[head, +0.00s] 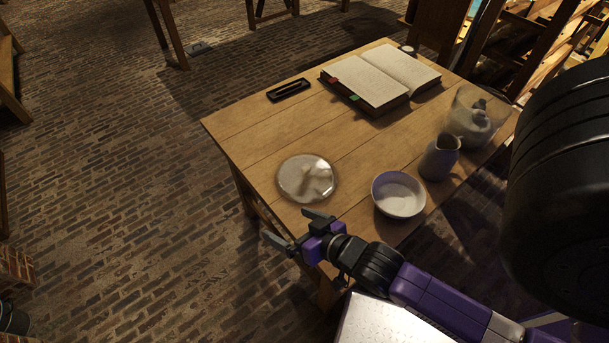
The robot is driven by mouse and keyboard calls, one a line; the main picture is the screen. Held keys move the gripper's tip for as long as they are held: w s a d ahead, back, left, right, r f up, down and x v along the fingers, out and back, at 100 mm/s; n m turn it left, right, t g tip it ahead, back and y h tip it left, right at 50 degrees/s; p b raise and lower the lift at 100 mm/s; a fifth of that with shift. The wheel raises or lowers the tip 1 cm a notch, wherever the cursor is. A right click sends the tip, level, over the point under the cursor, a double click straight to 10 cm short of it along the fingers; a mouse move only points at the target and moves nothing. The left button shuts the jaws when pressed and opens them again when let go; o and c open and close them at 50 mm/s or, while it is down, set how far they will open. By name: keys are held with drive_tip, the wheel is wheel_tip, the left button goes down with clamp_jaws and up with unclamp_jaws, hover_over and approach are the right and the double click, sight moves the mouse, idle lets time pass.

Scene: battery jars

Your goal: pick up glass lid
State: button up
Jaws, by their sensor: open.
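The glass lid (307,178) looks like a clear round disc with a pale rim and lies on the wooden table (262,133) near its left front edge. Pale reflections show on its surface. My gripper (292,227) is open and empty, in front of the lid and apart from it, by the table's near edge. Its two fingers point to the left and are spread apart. Its exact height against the table top is hard to tell.
A white bowl (398,194) stands right of the lid, with a grey jug (439,158) beyond it. A glass vessel (480,117) stands at the right edge. An open book (381,80) and a dark tray (289,90) lie at the back. The table is bare left of the lid.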

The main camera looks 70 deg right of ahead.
drive_tip(key=w+d+f+m+g+h, duration=0.15)
drive_tip(key=w+d+m, duration=0.25)
drive_tip(key=d, duration=0.4)
drive_tip(key=w+d+f+m+g+h, duration=0.1)
drive_tip(key=w+d+f+m+g, duration=0.15)
drive_tip(key=d, duration=0.45)
drive_tip(key=r+m+g+y, duration=0.1)
drive_tip(key=m+g+y, duration=0.55)
drive_tip(key=m, duration=1.25)
hover_over(306, 167)
drive_tip(key=shift+w+d+n+g+p, duration=0.15)
drive_tip(key=shift+n+g+p, duration=0.1)
drive_tip(key=shift+g+p, duration=0.15)
drive_tip(key=shift+a+m, duration=0.25)
drive_tip(key=shift+m, duration=0.15)
drive_tip(key=shift+s+a+f, duration=0.1)
drive_tip(key=shift+s+f, duration=0.1)
drive_tip(key=shift+s, duration=0.05)
drive_tip(key=f, duration=0.4)
drive_tip(key=f+p, duration=0.1)
drive_tip(key=f, duration=0.2)
drive_tip(key=shift+w+d+f, duration=0.1)
drive_tip(key=shift+d, duration=0.15)
drive_tip(key=shift+c, duration=0.4)
